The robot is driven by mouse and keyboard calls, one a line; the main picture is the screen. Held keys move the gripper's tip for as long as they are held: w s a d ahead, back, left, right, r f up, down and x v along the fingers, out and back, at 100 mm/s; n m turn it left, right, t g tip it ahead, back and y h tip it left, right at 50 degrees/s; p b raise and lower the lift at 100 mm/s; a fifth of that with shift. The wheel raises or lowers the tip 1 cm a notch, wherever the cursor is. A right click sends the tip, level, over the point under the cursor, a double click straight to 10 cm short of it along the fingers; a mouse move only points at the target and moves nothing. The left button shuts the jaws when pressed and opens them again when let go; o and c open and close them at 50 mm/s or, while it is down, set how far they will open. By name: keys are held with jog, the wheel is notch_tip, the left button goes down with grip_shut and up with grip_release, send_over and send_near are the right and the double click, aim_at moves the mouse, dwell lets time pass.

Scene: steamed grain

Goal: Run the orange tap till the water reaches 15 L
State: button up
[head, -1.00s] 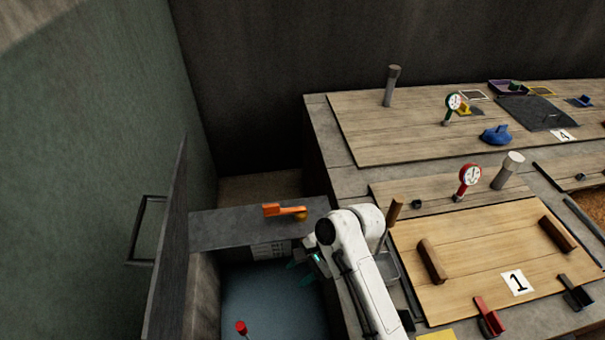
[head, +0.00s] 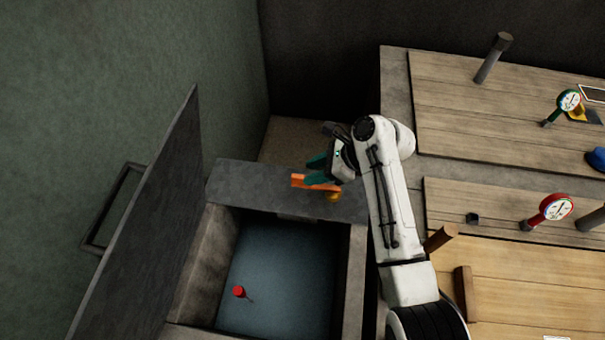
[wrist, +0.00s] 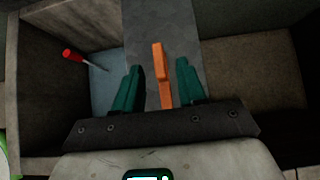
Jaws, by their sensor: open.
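The orange tap (head: 312,183) is a flat lever on a yellow base on the grey ledge (head: 240,182) at the back of the basin. The basin holds blue water (head: 285,270); no level marking can be read here. My gripper (head: 314,168) is open above the ledge at the tap. In the wrist view the orange lever (wrist: 161,75) lies between the two green fingers of my gripper (wrist: 160,82), with gaps on both sides. I cannot tell how high the fingers are above it.
An open dark lid (head: 150,220) with a handle rises left of the basin. The wooden worktop (head: 490,120) with dial gauges and a brown peg (head: 440,238) lies right of my arm.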

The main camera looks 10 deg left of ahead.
aim_at(301, 177)
jog(key=shift+x, duration=2.5)
jog(key=shift+s, duration=0.1)
jog(key=shift+c, duration=0.4)
grip_shut()
